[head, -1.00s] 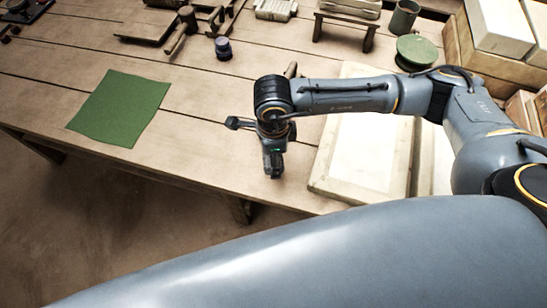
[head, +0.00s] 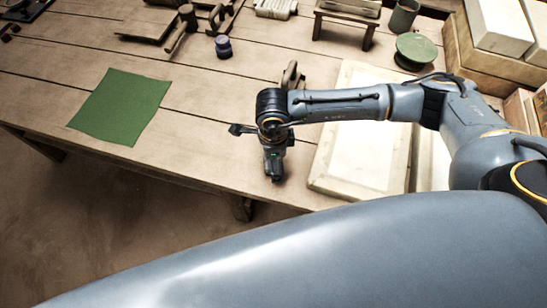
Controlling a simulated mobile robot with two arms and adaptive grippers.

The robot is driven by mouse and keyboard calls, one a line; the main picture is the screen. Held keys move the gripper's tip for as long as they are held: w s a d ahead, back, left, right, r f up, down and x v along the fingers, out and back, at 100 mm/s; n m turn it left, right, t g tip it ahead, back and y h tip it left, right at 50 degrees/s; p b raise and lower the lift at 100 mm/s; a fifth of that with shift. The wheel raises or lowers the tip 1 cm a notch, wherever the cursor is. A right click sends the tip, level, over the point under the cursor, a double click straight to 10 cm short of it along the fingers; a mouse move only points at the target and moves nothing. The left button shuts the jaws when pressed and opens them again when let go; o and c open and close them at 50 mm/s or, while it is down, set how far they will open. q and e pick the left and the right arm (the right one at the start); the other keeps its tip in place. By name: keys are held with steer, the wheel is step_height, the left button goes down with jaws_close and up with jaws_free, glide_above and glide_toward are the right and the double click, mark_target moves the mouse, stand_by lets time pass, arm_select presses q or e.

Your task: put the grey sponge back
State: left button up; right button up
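I cannot make out a grey sponge for certain in the head view. My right arm reaches in from the right over the workbench. Its gripper (head: 275,172) hangs above the front part of the bench, left of a pale slab. I see it from above, and its fingertips are too small and dark to show whether they are apart or hold something. My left gripper is not in view.
A green cloth (head: 122,106) lies flat at the left of the workbench (head: 205,130). The pale slab (head: 362,150) lies under my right forearm. A small dark jar (head: 223,47), a wooden stand (head: 343,30) and a green round tin (head: 416,50) stand farther back.

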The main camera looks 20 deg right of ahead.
steer(key=shift+r, duration=0.55)
step_height(320, 180, up, 11)
steer(key=b, duration=0.1)
steer(key=shift+r, duration=0.15)
stand_by(0.7)
